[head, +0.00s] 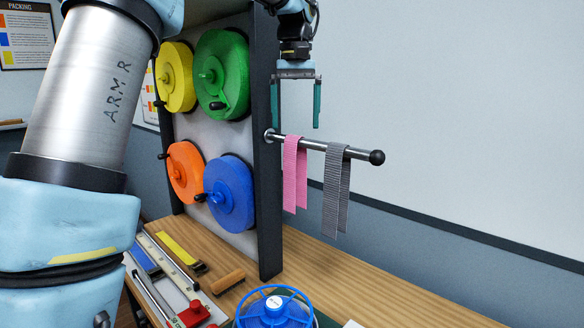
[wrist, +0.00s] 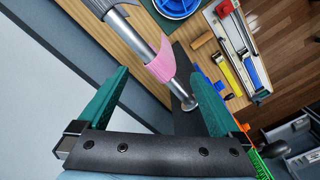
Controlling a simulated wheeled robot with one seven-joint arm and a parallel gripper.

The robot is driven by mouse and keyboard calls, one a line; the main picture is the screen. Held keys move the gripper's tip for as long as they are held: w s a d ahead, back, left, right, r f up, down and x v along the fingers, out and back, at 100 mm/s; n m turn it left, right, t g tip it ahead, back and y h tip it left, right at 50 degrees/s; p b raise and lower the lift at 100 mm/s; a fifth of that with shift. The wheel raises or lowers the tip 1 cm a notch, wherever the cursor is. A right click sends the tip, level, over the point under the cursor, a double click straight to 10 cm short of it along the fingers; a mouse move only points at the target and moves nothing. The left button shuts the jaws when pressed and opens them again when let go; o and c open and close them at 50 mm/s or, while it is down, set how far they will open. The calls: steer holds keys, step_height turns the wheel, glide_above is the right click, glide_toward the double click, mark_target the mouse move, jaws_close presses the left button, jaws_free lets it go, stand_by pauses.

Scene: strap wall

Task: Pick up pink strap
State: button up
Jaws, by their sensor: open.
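The pink strap (head: 294,174) hangs folded over a metal bar (head: 318,147) that sticks out from the side of the dark panel. In the wrist view the pink strap (wrist: 160,62) drapes over the bar beyond my fingertips. My gripper (head: 297,112) is open and empty, its two green fingers pointing down above the bar, near the pink strap. In the wrist view my gripper (wrist: 162,85) has its fingers spread wide, with the strap apart from them in the gap between.
A grey strap (head: 336,190) hangs on the bar right of the pink one, before the black end knob (head: 377,157). Coloured reels, including a green one (head: 222,74), are on the panel (head: 268,150) at left. Tools and a blue spool (head: 275,306) lie on the wooden bench (head: 345,285).

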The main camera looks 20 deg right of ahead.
step_height(320, 180, down, 8)
steer(key=b, duration=0.7)
steer(key=shift+r, duration=0.15)
steer(key=shift+f, duration=1)
steer(key=shift+f+b, duration=0.95)
steer(key=shift+f, duration=0.55)
steer(key=shift+c, duration=0.2)
steer(key=c, duration=1)
steer(key=shift+a, duration=0.1)
steer(key=shift+o, duration=0.2)
steer(key=shift+w, duration=0.1)
